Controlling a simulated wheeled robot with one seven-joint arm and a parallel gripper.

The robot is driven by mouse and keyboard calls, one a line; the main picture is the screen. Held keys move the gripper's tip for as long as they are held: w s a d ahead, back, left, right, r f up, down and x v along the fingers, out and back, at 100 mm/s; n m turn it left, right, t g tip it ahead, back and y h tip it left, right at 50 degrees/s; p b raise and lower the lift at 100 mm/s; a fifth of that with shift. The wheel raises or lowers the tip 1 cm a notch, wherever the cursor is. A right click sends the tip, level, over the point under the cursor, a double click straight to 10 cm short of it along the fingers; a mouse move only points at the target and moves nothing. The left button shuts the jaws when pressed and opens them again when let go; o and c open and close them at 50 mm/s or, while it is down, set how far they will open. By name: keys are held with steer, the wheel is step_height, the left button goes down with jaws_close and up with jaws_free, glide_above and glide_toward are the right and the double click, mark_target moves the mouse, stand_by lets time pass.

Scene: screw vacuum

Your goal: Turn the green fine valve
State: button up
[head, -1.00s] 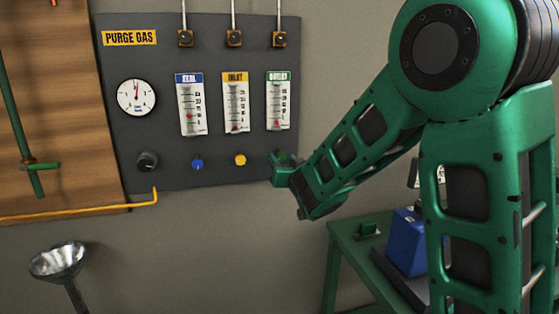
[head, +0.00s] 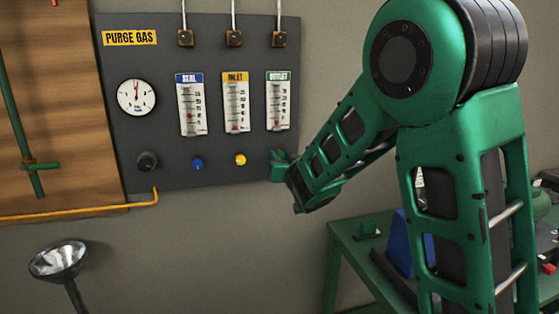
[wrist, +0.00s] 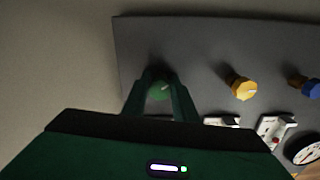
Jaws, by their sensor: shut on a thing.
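The green fine valve is a small round knob (wrist: 160,91) on the dark purge gas panel (head: 215,60). In the wrist view it sits between my two fingertips, with a pale mark on its face. My gripper (wrist: 160,88) is shut on it, one finger on each side. In the head view my gripper (head: 278,165) is at the panel's lower right, below the OUTLET flowmeter (head: 279,101), and the green knob is hidden behind it.
A yellow knob (head: 240,160), a blue knob (head: 197,165) and a black knob (head: 147,161) sit left of my gripper. A round gauge (head: 136,97) is above the black knob. A green table (head: 350,245) stands at lower right. A metal funnel (head: 58,260) is at lower left.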

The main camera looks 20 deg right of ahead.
steer(key=shift+d, duration=0.15)
steer(key=n, duration=0.5)
steer(key=shift+f+n, duration=0.1)
steer(key=shift+n, duration=2.5)
steer(key=o, duration=1)
steer(key=shift+o, duration=0.2)
steer(key=s, duration=1)
steer(key=shift+s, duration=0.4)
